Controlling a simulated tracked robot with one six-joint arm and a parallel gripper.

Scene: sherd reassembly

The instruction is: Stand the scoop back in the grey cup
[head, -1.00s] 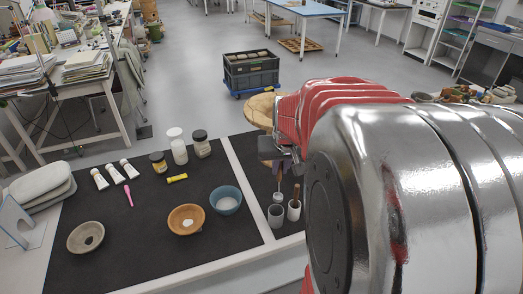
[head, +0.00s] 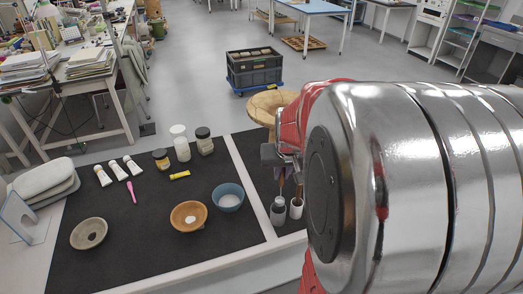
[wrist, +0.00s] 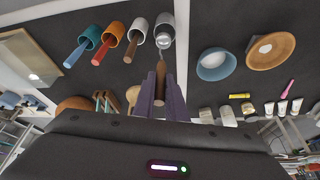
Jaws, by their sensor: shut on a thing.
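My gripper (wrist: 161,92) is shut on the brown handle of the scoop (wrist: 161,68). In the wrist view the scoop's metal end meets the mouth of the grey cup (wrist: 166,24). In the head view the gripper (head: 279,163) is above the grey cup (head: 278,216), and the scoop hangs roughly upright from it. Its lower end is at or inside the cup's mouth; how deep it sits I cannot tell. My arm hides part of the area to the right.
A white cup (wrist: 139,24) holding a brown-handled tool stands close beside the grey cup. A red-brown cup (wrist: 115,29) and a teal cup (wrist: 92,33) with tools stand further along. A blue bowl (head: 228,197) and an orange bowl (head: 188,216) sit across the white divider.

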